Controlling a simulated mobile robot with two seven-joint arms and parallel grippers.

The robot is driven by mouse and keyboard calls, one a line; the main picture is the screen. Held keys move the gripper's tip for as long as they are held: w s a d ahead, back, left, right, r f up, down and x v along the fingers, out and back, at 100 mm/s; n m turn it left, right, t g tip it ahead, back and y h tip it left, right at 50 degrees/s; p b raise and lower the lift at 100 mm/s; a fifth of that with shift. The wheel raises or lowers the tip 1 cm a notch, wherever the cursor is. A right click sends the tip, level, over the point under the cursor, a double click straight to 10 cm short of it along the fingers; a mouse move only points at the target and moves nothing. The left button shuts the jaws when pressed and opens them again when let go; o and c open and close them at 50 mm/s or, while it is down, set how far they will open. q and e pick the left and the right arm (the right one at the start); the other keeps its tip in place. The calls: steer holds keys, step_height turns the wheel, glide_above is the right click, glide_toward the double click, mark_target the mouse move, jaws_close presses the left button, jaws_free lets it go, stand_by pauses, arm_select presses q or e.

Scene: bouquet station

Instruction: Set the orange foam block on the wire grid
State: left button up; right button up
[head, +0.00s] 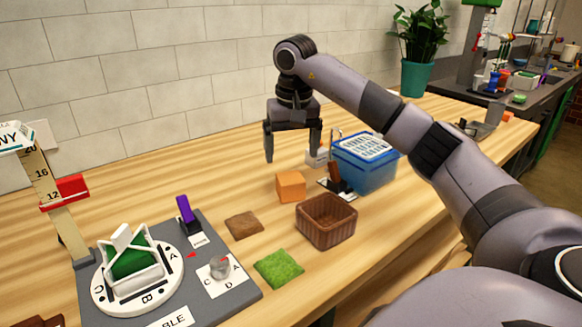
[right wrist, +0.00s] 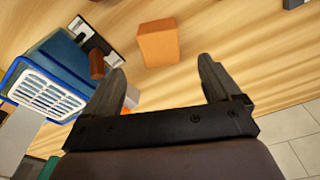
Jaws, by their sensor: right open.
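The orange foam block (head: 290,186) stands on the wooden table, left of the blue tub. It also shows in the right wrist view (right wrist: 158,43), beyond the fingertips. A white grid (head: 366,147) lies on top of the blue tub (head: 365,176); its slots show in the right wrist view (right wrist: 50,98). I take this to be the wire grid. My right gripper (head: 292,152) points down above the table, behind and above the block, with its fingers apart and nothing between them. My left gripper is out of view.
A brown basket (head: 326,222) stands in front of the block. A brown patch (head: 244,225) and a green patch (head: 278,268) lie nearby. A grey board (head: 235,275) with a dial is at front left. A black stand with a brown piece (head: 335,182) is between block and tub.

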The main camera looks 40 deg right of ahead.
steer(key=shift+s+a+r, duration=0.1)
steer(key=shift+s+r, duration=0.05)
steer(key=shift+r, duration=1.3)
